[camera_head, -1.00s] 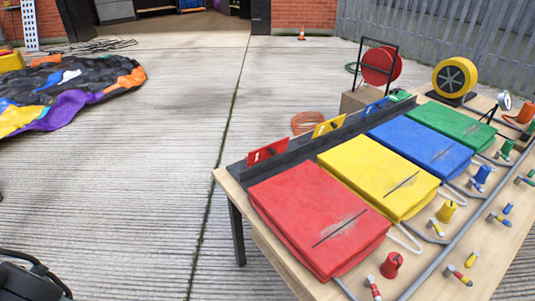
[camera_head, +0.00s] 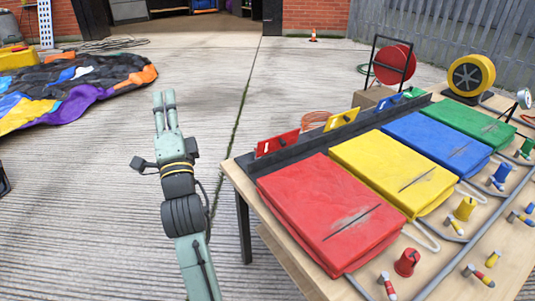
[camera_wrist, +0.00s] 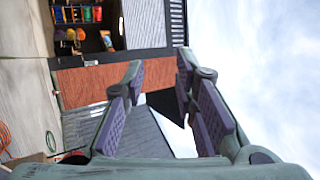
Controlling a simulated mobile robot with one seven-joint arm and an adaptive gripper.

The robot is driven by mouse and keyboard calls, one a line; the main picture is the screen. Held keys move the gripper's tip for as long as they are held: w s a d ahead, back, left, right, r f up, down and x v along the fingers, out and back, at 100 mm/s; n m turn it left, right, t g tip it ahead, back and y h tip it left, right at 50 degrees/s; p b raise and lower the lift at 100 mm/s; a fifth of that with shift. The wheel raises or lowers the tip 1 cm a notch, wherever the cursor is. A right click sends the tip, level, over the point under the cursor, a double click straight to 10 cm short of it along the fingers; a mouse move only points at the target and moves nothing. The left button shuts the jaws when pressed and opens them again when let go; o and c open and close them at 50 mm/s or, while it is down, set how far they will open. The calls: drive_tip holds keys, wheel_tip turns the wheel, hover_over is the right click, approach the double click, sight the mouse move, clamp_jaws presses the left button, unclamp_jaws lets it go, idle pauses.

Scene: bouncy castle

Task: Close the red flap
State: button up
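My gripper (camera_head: 163,95) is raised over the concrete, left of the table and apart from the red plate, pointing up in the picture. In the wrist view my gripper (camera_wrist: 160,72) has its two fingers spread with nothing between them. The red plate cannot be made out in the wrist view.
Yellow (camera_head: 342,119) and blue (camera_head: 390,101) plates stand farther along the rail. Yellow, blue and green cushions fill the table (camera_head: 285,250). A red cap (camera_head: 407,262) and pipes line its right side. A deflated castle (camera_head: 70,85) lies far left. Concrete between is clear.

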drive_tip(key=w+d+f+m+g+h+b, duration=0.1)
drive_tip(key=w+d+f+m+h, duration=0.25)
drive_tip(key=d+f, duration=0.35)
drive_tip(key=w+d+f+m+g+h, duration=0.1)
drive_tip(key=w+d+f+m+h, duration=0.2)
drive_tip(key=d+f+m, duration=0.3)
drive_tip(key=m+g+h+b, duration=0.1)
drive_tip(key=m+g+h, duration=0.2)
drive_tip(key=m+h, duration=0.2)
approach(283, 145)
drive_tip(key=shift+y, duration=0.25)
drive_tip(key=p+x, duration=0.2)
drive_tip(key=x, duration=0.7)
drive_tip(key=shift+d, duration=0.2)
clamp_jaws()
